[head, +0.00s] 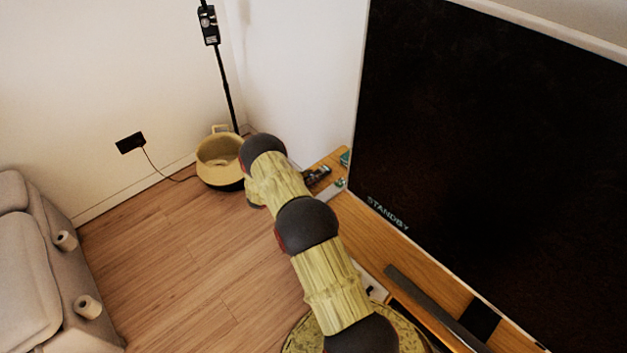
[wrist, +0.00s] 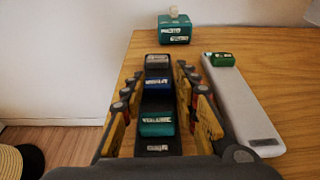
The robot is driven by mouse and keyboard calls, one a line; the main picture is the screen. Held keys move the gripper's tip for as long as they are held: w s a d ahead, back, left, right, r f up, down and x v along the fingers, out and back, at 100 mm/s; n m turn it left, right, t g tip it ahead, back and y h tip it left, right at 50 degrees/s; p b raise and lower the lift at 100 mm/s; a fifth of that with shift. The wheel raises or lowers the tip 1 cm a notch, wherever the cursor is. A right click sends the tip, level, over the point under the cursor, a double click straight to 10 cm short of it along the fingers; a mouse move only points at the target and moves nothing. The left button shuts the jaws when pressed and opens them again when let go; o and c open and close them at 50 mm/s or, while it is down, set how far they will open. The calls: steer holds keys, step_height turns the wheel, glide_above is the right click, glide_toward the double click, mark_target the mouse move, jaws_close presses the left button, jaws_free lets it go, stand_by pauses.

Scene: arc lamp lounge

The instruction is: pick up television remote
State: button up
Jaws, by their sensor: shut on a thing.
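The television remote (wrist: 157,104) is a long dark bar with a grey far end and blue and green labelled patches. It lies lengthwise between the fingers of my gripper (wrist: 160,73) in the wrist view. The yellow-padded fingers are shut on its two sides, and its near end is partly hidden by the gripper body. It appears at or just above the wooden tabletop (wrist: 115,90); I cannot tell if it touches. In the head view my arm hides most of the gripper.
A pale long device (wrist: 240,105) with a green block (wrist: 221,59) lies close on the right. A teal box (wrist: 174,30) stands behind. A large television (head: 490,150) rises beside the table. A yellow pot (head: 217,160) and lamp pole (head: 224,85) stand in the corner.

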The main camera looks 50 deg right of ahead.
jaws_close()
steer(key=shift+w+r+p, duration=0.1)
steer(key=shift+r+p, duration=0.2)
steer(key=shift+r, duration=0.2)
step_height(320, 180, up, 2)
steer(key=shift+r+p, duration=0.15)
steer(key=shift+p, duration=0.5)
steer(key=s+a+r+p, duration=0.5)
steer(key=s+r, duration=0.4)
steer(key=s, duration=0.4)
steer(key=shift+a+r, duration=0.4)
steer(key=shift+a, duration=0.05)
